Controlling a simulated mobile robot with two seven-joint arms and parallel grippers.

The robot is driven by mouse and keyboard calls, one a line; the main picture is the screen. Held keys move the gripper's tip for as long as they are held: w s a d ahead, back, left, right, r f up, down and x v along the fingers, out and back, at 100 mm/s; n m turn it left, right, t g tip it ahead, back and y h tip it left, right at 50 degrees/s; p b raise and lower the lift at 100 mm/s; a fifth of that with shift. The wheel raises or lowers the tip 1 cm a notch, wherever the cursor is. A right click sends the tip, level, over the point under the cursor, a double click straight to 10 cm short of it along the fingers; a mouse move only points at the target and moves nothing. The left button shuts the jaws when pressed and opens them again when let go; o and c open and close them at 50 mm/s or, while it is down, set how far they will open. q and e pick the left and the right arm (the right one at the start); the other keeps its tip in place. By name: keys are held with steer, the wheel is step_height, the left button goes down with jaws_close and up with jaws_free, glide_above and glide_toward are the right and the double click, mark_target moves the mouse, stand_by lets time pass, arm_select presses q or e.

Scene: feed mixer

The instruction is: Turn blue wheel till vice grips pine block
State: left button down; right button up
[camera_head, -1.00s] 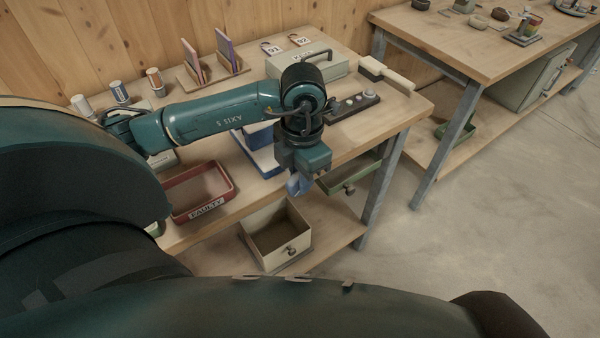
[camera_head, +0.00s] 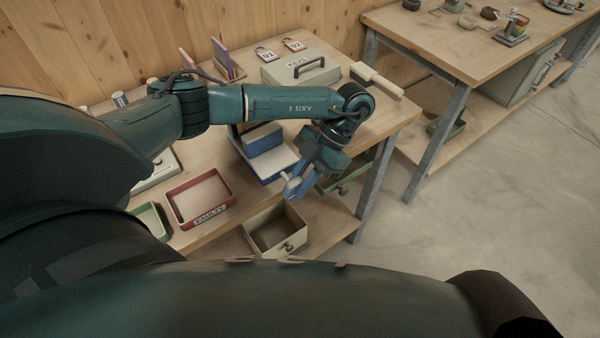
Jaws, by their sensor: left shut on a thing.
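The blue-and-white vice (camera_head: 262,160) stands at the front edge of the near bench. The blue wheel (camera_head: 293,188) is at its front, partly covered by my left gripper (camera_head: 302,178). My left gripper reaches in from the left and is shut on the wheel, tilted. I cannot make out the pine block or the vice's gap; my arm crosses in front of that area. My right gripper is not in view.
A red tray marked FAULTY (camera_head: 201,198) lies left of the vice. An open drawer-like box (camera_head: 277,231) sits below, and a green tray (camera_head: 345,174) is to the right. A KEYS box (camera_head: 300,68) and a brush (camera_head: 376,80) lie behind my arm.

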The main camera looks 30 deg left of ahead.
arm_select(q)
steer(key=shift+w+g, duration=0.1)
steer(key=shift+g, duration=0.2)
steer(key=c, duration=1.3)
jaws_free()
steer(key=v, duration=1.3)
steer(key=shift+d, duration=0.15)
